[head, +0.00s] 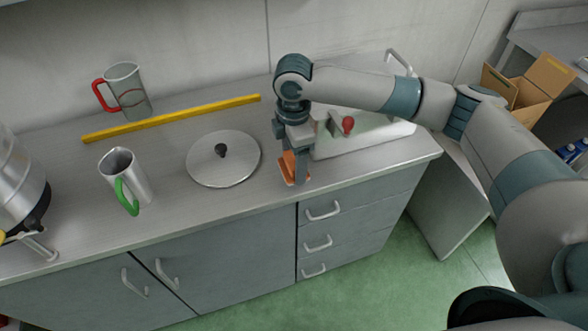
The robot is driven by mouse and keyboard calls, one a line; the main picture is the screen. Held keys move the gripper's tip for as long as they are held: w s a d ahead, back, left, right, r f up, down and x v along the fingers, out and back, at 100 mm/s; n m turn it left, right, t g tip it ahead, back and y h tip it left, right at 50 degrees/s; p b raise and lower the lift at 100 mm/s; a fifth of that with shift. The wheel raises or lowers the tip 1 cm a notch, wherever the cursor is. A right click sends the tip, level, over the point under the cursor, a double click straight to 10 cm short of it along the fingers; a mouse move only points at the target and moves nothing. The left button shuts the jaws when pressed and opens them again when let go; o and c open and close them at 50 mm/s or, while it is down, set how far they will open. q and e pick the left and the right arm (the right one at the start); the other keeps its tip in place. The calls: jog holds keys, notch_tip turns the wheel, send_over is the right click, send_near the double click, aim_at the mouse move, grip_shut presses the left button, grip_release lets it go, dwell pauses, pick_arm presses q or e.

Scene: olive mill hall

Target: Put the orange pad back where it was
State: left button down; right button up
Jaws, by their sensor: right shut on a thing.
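The orange pad (287,164) is between the fingers of my right gripper (294,172), close to the front edge of the grey counter (70,195). The gripper points down and is shut on the pad. I cannot tell whether the pad touches the counter. A round metal lid (236,171) with a black knob lies just left of the gripper. My left gripper is not in view.
A metal jug with a red handle (124,88) stands behind a yellow bar (170,118); one with a green handle (130,175) stands nearer. A flat box with a red knob (375,135) sits right of the gripper. A steel vessel (15,185) is at far left.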

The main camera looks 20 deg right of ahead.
jog(key=shift+f+p, duration=0.65)
jog(key=shift+f, duration=1.3)
jog(key=shift+f, duration=0.15)
jog(key=o, duration=1)
jog(key=shift+c, duration=0.2)
